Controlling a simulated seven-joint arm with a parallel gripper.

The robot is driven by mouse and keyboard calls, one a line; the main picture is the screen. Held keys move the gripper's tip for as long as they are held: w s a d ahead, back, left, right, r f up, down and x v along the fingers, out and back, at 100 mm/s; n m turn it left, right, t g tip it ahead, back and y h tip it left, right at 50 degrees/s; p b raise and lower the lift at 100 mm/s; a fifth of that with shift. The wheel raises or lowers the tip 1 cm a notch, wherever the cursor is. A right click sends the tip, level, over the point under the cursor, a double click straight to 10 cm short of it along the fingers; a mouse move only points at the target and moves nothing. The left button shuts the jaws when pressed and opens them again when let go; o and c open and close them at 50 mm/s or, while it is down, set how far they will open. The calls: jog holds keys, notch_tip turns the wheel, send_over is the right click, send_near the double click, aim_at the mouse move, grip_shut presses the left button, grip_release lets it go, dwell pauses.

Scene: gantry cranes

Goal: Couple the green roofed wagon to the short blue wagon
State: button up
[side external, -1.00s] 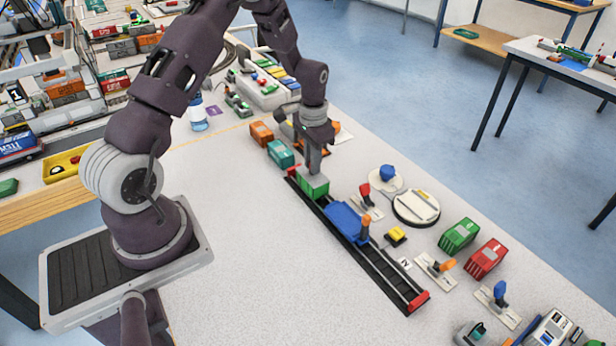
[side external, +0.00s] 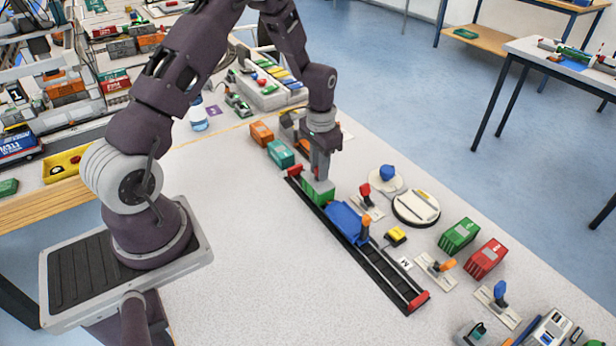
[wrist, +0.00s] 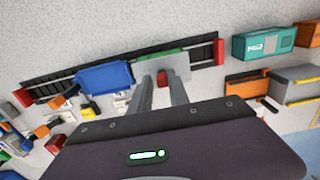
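The green roofed wagon (side external: 316,194) stands on the dark track (side external: 385,268), near its far left end. Its pale grey roof (wrist: 181,66) covers most of its green body in the wrist view. My gripper (side external: 319,178) is down at its top, and its fingers (wrist: 160,82) straddle a small red part at the roof, seemingly closed on it. The short blue wagon (side external: 347,222) is on the same track, just right of the green wagon in the side view. The two wagons look very close or touching; the coupling between them is hidden.
Red stops (side external: 418,300) mark the track ends. An orange-handled lever (side external: 366,224), a red-handled lever (side external: 366,192) and a yellow block (side external: 396,235) stand beside the track. Teal (side external: 281,153) and orange containers sit beyond its far end. The near-left tabletop is clear.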

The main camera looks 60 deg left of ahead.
jog(key=o, duration=0.3)
jog(key=shift+r, duration=3.45)
jog(key=shift+r, duration=0.1)
jog(key=s+d+r+t, duration=0.1)
jog(key=s+d+r, duration=0.3)
jog(key=r, duration=0.4)
jog(key=s+d+r+t, duration=0.2)
jog(key=s+d+r, duration=0.25)
jog(key=r, duration=0.45)
jog(key=s+d+r+t, duration=0.1)
jog(key=s+d+r, duration=0.1)
jog(key=s, duration=0.6)
jog(key=s+d+r+t, duration=0.1)
jog(key=s+d+r, duration=0.1)
jog(key=s, duration=0.6)
jog(key=shift+s+d+t, duration=0.25)
jog(key=shift+d+t, duration=0.05)
jog(key=shift+d, duration=0.55)
